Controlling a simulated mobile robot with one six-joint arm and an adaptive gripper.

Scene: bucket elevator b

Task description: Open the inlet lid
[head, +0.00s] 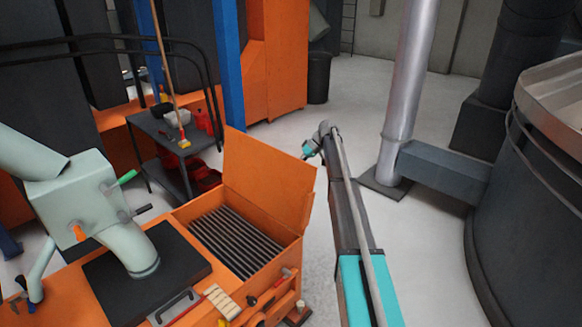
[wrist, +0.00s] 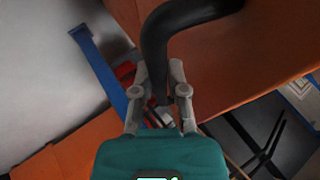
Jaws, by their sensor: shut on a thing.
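The orange inlet lid (head: 262,178) stands raised on the orange machine in the head view, tilted up from the box behind a grate of dark bars (head: 232,243). Its inner face is turned to the head camera. In the wrist view, my gripper (wrist: 159,75) is shut on a black curved handle (wrist: 154,42), one finger on each side of it. An orange panel (wrist: 255,50), apparently the lid's outer face, lies beside the handle. In the head view my teal gripper body (head: 309,149) shows at the lid's far right edge; fingers and handle are hidden there.
A pale green pipe housing (head: 75,210) stands on the left of the machine. A metal column (head: 408,80) and a large round dark vessel (head: 525,215) are on the right. A dark cart (head: 160,135) stands behind the machine. Pale floor is clear behind my arm.

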